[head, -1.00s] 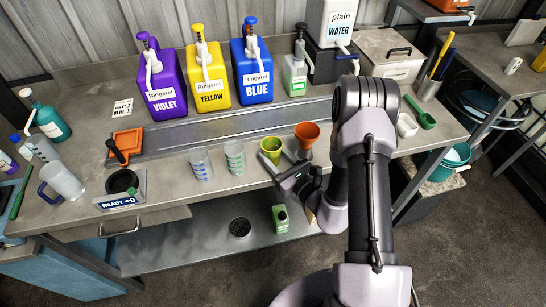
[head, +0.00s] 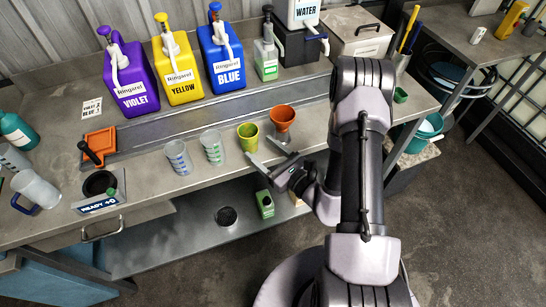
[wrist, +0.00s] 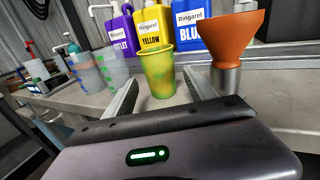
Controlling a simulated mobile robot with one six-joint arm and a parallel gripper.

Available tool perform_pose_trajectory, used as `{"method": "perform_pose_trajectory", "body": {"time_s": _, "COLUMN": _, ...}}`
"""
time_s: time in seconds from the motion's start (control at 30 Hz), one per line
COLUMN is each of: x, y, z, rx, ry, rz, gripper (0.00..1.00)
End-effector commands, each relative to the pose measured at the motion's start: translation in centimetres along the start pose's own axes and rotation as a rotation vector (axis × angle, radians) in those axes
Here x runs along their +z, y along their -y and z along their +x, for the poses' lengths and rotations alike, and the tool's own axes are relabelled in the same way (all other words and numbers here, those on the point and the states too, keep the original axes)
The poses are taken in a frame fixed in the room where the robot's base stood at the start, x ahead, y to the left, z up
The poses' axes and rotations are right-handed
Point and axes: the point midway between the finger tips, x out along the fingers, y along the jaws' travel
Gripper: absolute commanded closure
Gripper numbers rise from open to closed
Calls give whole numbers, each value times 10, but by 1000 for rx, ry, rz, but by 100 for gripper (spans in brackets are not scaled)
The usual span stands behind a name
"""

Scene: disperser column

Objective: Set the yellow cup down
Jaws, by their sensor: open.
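The yellow cup (head: 248,137) stands upright on the front part of the grey counter (head: 150,150), between a clear cup with green marks and an orange funnel. It also shows in the wrist view (wrist: 157,73), greenish-yellow and speckled, in the middle between my two fingers. My gripper (head: 258,147) is open, with its fingers low on either side of the cup's near side. A gap shows between the cup and each finger in the wrist view. The cup's base appears to rest on the counter.
The orange funnel (head: 282,118) sits in a metal holder close to the right finger. Clear cups with green marks (head: 212,147) and blue marks (head: 177,157) stand to the left. Violet (head: 130,75), yellow (head: 178,70) and blue (head: 221,60) dispensers stand behind a metal channel.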

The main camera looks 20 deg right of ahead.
Motion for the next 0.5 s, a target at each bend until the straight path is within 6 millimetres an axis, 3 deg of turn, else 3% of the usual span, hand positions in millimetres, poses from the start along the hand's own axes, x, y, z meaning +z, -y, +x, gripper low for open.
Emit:
{"method": "perform_pose_trajectory", "body": {"time_s": 0.1, "x": 0, "y": 2, "z": -33, "rx": -8, "ry": -2, "rz": 6, "gripper": 35}}
{"method": "perform_pose_trajectory", "body": {"time_s": 0.2, "x": 0, "y": 1, "z": -53, "rx": -5, "ry": -2, "rz": 3, "gripper": 35}}
{"method": "perform_pose_trajectory", "body": {"time_s": 0.33, "x": 4, "y": -2, "z": -64, "rx": 12, "ry": 6, "rz": -4, "gripper": 35}}
{"method": "perform_pose_trajectory", "body": {"time_s": 0.43, "x": 42, "y": -26, "z": -53, "rx": 168, "ry": 63, "rz": -61, "gripper": 35}}
{"method": "perform_pose_trajectory", "body": {"time_s": 0.5, "x": 89, "y": -67, "z": -46, "rx": 400, "ry": 116, "rz": -147, "gripper": 35}}
